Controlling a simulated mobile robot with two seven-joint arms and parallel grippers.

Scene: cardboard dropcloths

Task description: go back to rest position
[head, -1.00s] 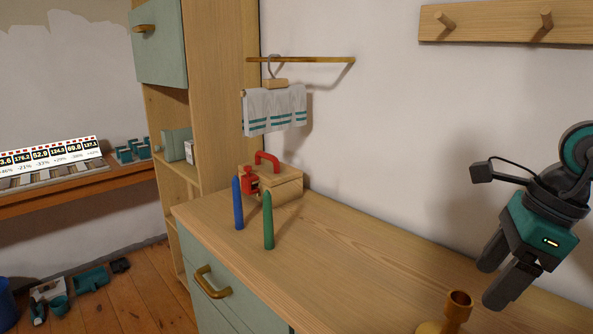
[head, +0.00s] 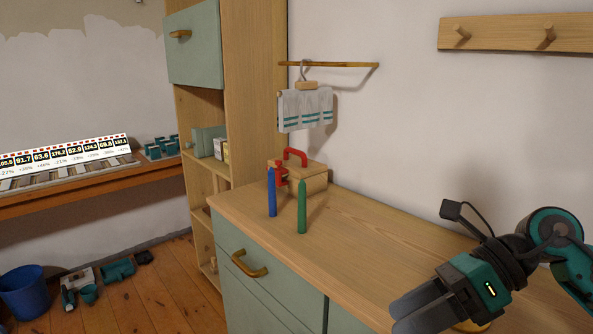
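My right gripper (head: 396,311) is low at the right of the head view, over the front part of the wooden cabinet top (head: 370,235). Its two dark fingers point left, look apart and hold nothing that I can see. A sliver of the brass candle holder (head: 470,327) shows at the bottom edge below it; the rest is hidden. A blue candle (head: 272,194) and a green candle (head: 302,208) stand upright on the cabinet top, well left of the gripper. My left gripper is out of view.
A wooden box with a red handle (head: 313,182) stands behind the candles. A towel (head: 306,108) hangs from a wall rail. A peg rack (head: 510,34) is at upper right. The middle of the cabinet top is clear. A blue bucket (head: 25,292) stands on the floor.

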